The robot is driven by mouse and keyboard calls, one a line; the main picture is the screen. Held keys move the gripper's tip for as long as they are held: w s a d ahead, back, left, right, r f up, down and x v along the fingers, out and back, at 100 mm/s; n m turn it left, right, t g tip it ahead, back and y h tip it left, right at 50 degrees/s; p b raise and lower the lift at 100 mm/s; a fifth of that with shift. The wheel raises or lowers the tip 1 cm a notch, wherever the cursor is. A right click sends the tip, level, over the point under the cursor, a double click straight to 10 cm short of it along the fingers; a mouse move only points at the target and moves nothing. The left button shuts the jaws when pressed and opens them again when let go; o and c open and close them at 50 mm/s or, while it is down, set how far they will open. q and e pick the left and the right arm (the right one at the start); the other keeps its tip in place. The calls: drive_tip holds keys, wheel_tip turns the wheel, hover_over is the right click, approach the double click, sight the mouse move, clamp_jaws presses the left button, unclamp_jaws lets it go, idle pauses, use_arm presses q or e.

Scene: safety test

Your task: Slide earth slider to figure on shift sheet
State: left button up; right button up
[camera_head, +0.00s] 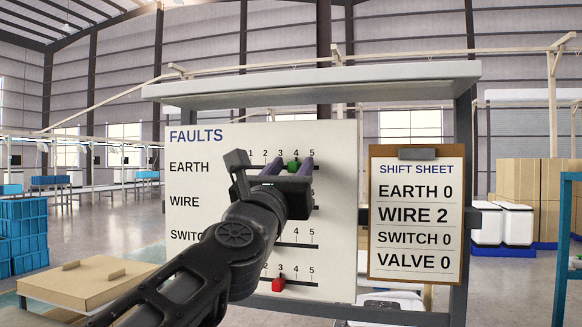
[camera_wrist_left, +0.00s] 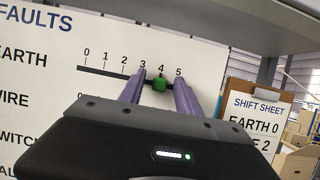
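The green earth slider (camera_head: 293,164) sits on the EARTH track of the white FAULTS board (camera_head: 340,230), under the figure 4. It also shows in the left wrist view (camera_wrist_left: 160,84). The shift sheet (camera_head: 416,215) on a brown clipboard reads EARTH 0, WIRE 2, SWITCH 0, VALVE 0. My left gripper (camera_head: 290,168) is open at the EARTH row. Its two purple fingers stand on either side of the green slider, with a gap visible on each side in the left wrist view (camera_wrist_left: 161,86). My right gripper is not in view.
A red slider (camera_head: 278,285) sits near 3 on the lowest track. My left arm hides much of the WIRE and SWITCH tracks. A grey shelf (camera_head: 320,85) overhangs the board. A cardboard box (camera_head: 85,282) stands at the lower left.

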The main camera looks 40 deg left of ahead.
use_arm(q)
drive_tip(key=shift+c, duration=0.4)
clamp_jaws()
idle(0.9)
